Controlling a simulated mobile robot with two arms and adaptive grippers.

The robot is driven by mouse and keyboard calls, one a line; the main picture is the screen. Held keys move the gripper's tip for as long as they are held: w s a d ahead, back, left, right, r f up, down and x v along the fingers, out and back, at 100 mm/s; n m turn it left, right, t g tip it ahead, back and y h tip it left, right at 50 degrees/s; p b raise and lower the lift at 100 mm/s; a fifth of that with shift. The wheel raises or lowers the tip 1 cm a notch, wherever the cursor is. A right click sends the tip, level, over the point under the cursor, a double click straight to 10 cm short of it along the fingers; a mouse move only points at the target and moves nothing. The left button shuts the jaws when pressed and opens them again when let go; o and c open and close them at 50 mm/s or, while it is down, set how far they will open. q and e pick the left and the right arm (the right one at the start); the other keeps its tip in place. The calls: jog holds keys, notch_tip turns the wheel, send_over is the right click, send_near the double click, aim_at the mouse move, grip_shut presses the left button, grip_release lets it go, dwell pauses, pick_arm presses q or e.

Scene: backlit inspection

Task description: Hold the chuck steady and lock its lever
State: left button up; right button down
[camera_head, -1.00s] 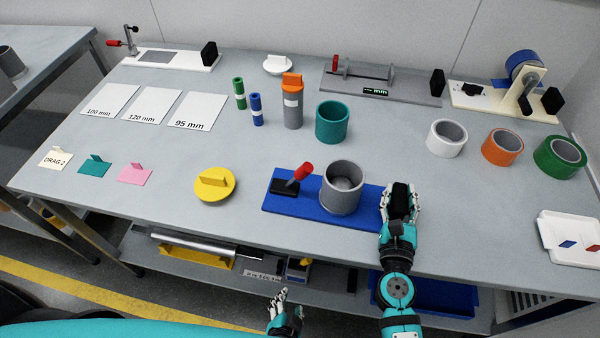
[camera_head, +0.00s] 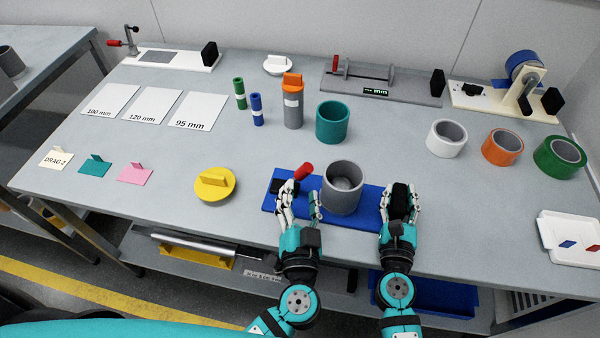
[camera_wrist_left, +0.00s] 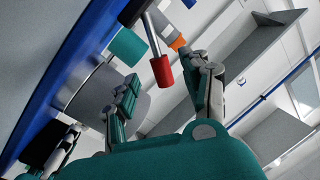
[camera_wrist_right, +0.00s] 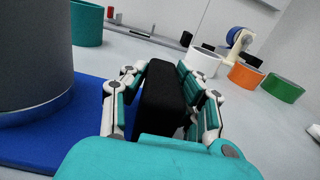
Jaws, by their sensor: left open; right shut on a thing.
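The chuck is a grey open cup (camera_head: 343,188) on a blue base plate (camera_head: 365,222), with a black block on the left part of the plate. Its lever, with a red grip (camera_head: 303,172), rises tilted at the cup's left. My left gripper (camera_head: 301,200) is open, with its fingers beside the lever; the red grip also shows in the left wrist view (camera_wrist_left: 162,70), between the fingers and apart from them. My right gripper (camera_head: 401,195) is shut on the black block at the plate's right end (camera_wrist_right: 160,98), right of the cup.
A teal ring (camera_head: 332,122) and an orange-capped grey cylinder (camera_head: 293,105) stand behind. White, orange and green rolls stand at the right. The table's front edge runs just below the plate.

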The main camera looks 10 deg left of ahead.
aim_at(300, 179)
pick_arm(q)
jog(key=x, duration=0.6)
jog(key=shift+c, duration=0.3)
jog(key=shift+f, duration=0.1)
grip_shut()
